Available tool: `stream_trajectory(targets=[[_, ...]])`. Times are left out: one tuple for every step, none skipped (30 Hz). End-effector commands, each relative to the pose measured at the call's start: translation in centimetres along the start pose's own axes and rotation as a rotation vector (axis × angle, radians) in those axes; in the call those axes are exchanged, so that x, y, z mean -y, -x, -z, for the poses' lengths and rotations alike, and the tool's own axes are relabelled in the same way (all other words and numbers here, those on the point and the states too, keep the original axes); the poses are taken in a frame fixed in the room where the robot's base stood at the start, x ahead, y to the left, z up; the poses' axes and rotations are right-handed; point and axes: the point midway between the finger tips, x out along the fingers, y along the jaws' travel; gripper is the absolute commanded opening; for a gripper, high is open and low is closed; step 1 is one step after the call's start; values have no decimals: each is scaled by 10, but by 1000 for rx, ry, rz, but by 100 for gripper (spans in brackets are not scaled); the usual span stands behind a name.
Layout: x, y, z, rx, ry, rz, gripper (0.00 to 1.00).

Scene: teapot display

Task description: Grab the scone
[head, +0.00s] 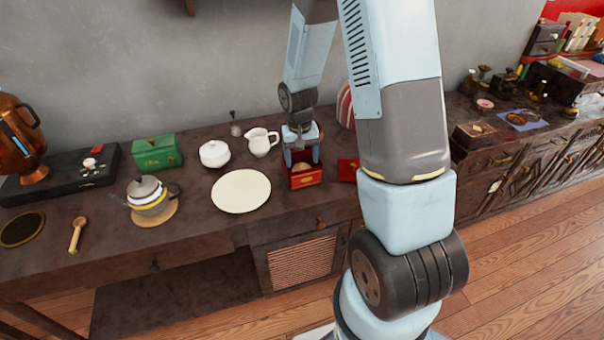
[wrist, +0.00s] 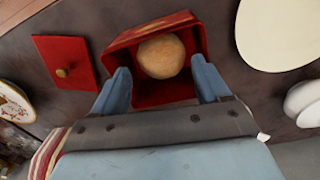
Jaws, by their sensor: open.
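The scone (wrist: 162,56) is round and golden brown, and lies inside an open red box (wrist: 118,57) in the wrist view. The box also shows in the head view (head: 305,180), on the dark counter below my gripper (head: 302,156). In the wrist view my gripper (wrist: 162,78) is open, with its two blue fingers apart on either side of the box's near part. The scone lies between and just beyond the fingertips. No contact with the scone is visible. In the head view a small part of the scone (head: 301,167) shows between the fingers.
The red lid (wrist: 62,80) with a knob lies beside the box. A cream plate (head: 241,191), a white creamer (head: 262,142) and a lidded sugar bowl (head: 214,154) stand left of the box in the head view. A teapot (head: 148,194) stands farther left.

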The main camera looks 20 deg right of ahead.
Motion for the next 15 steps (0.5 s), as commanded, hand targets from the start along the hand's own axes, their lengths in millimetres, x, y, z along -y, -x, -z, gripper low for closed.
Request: stream_trajectory(targets=[[0, -2, 0, 1, 0, 0, 76], [0, -3, 0, 1, 0, 0, 76], [0, -4, 0, 0, 0, 0, 76], [0, -6, 0, 0, 0, 0, 76], [0, -8, 0, 0, 0, 0, 76], [0, -12, 0, 1, 0, 0, 76], [0, -15, 0, 2, 0, 0, 76], [1, -19, -1, 3, 0, -1, 76], [1, -24, 0, 3, 0, -1, 76], [1, -28, 0, 3, 0, -1, 76], [1, -32, -1, 4, 0, -1, 76], [1, -38, -1, 5, -1, -2, 76], [1, -42, -2, 6, -1, -2, 76], [0, -46, -2, 9, -1, -3, 76], [0, -51, -1, 12, 0, -3, 76]])
